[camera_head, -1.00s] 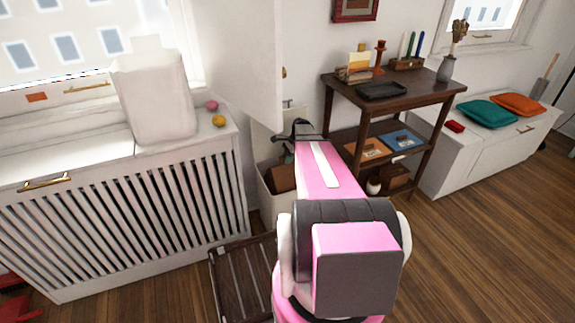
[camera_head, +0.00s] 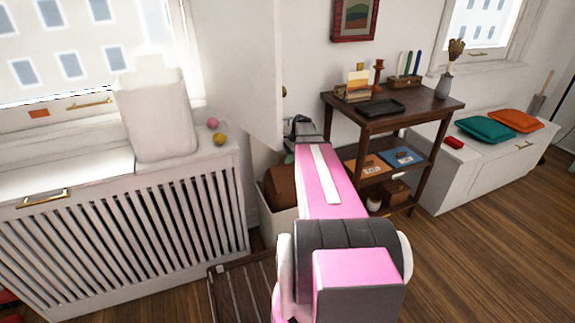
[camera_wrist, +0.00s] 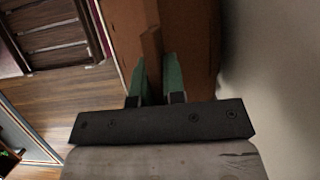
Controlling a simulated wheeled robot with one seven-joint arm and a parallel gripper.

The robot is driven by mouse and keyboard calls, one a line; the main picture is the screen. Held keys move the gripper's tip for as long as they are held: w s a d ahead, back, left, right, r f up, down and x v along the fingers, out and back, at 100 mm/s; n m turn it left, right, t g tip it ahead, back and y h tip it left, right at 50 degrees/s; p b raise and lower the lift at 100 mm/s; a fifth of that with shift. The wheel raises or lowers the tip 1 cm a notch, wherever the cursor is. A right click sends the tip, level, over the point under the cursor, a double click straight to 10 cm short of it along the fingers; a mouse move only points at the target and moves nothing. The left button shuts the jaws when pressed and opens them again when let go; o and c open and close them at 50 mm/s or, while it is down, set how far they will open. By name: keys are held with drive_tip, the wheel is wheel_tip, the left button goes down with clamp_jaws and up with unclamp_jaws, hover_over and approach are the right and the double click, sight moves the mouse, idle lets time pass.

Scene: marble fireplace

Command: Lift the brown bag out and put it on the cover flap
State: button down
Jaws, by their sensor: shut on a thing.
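The brown bag (camera_head: 281,187) shows beside my arm, above and partly inside a white bin (camera_head: 284,226); I cannot tell whether its bottom is clear of the rim. My gripper (camera_head: 297,140) is over the bag, its fingers mostly hidden behind my arm. In the wrist view, the green fingers of my gripper (camera_wrist: 159,82) are shut on a thin brown upright part of the bag (camera_wrist: 195,50), probably its handle. A white flap with a brass handle (camera_head: 40,190) lies closed on the slatted radiator cover (camera_head: 130,230) at left, probably the cover flap.
A white jug-shaped vessel (camera_head: 156,112) and pink and yellow balls (camera_head: 219,138) stand on the cover's right part. A dark shelf table (camera_head: 400,112) stands close right. A slatted wooden rack (camera_head: 240,290) lies on the floor.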

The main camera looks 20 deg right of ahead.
wheel_tip(320, 180, up, 14)
drive_tip(key=shift+f, duration=0.15)
idle(0.7)
drive_tip(key=s+a, duration=0.3)
drive_tip(key=s, duration=0.7)
drive_tip(key=s+a, duration=0.3)
drive_tip(key=s, duration=0.7)
idle(0.5)
drive_tip(key=shift+d, duration=0.1)
